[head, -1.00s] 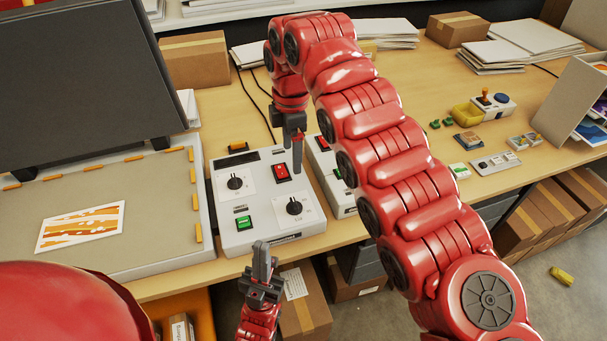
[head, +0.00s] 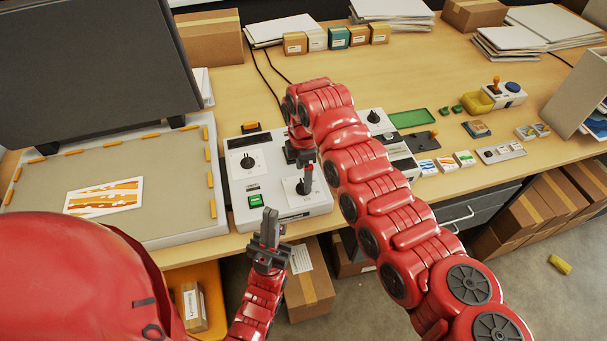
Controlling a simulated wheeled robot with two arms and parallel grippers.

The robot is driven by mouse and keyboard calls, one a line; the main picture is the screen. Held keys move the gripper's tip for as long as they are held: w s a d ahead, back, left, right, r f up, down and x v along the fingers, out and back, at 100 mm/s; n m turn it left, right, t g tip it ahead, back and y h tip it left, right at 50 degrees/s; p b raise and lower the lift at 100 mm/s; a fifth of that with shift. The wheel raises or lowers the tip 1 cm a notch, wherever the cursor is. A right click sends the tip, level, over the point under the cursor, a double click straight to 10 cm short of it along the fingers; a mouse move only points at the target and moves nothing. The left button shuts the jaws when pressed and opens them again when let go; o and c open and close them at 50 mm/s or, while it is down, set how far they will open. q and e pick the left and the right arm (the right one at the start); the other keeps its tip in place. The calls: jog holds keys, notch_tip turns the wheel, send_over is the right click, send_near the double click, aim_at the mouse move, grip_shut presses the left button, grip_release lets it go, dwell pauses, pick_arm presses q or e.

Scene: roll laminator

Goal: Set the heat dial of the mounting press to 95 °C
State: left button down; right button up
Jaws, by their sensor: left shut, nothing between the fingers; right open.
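The mounting press has a flat bed (head: 180,222) at the left under a raised dark lid (head: 90,75). Beside it stands a light grey control box (head: 236,192) with a dark display, a green button (head: 256,201) and two black dials. One dial (head: 248,161) is at the upper left. The other dial (head: 301,188) is at the lower right, partly behind my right gripper. The dial markings are too small to read. My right gripper (head: 307,183) is open, pointing down at the lower right dial; I cannot tell whether it touches. My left gripper (head: 270,226) is shut and empty in front of the box's front edge.
A second control box with a dial (head: 374,117) is partly hidden behind my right arm. A striped print (head: 104,197) lies on the bed. Several small boxes (head: 338,37) line the back. A green tray (head: 411,118) and small items lie at the right.

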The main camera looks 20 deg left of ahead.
notch_tip(320, 180, down, 3)
jog(key=shift+w+r+p, duration=0.1)
jog(key=shift+r+p, duration=0.1)
jog(key=shift+p, duration=0.1)
jog(key=shift+f, duration=0.5)
